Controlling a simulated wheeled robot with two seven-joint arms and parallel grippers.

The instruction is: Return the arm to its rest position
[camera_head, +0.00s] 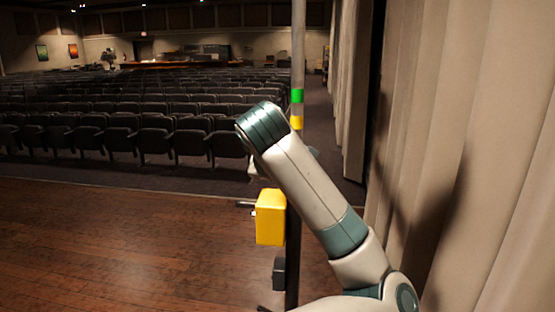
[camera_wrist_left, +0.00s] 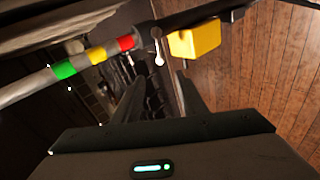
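One of my arms rises from the lower right in the head view and crosses in front of an upright pole (camera_head: 298,55). No gripper can be made out clearly there. In the left wrist view my left gripper (camera_wrist_left: 160,85) has its two dark fingers apart, with nothing seen between them. The pole (camera_wrist_left: 37,84) runs slantwise beyond the fingertips, with green, yellow and red bands. It does not appear to be between the fingers. My right gripper is not in view.
A yellow box (camera_head: 270,217) is beside the pole's lower part; it also shows in the left wrist view (camera_wrist_left: 196,41). A pale curtain (camera_head: 500,130) hangs close on the right. Wooden floor (camera_head: 120,245) lies open at left, before rows of dark seats (camera_head: 130,135).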

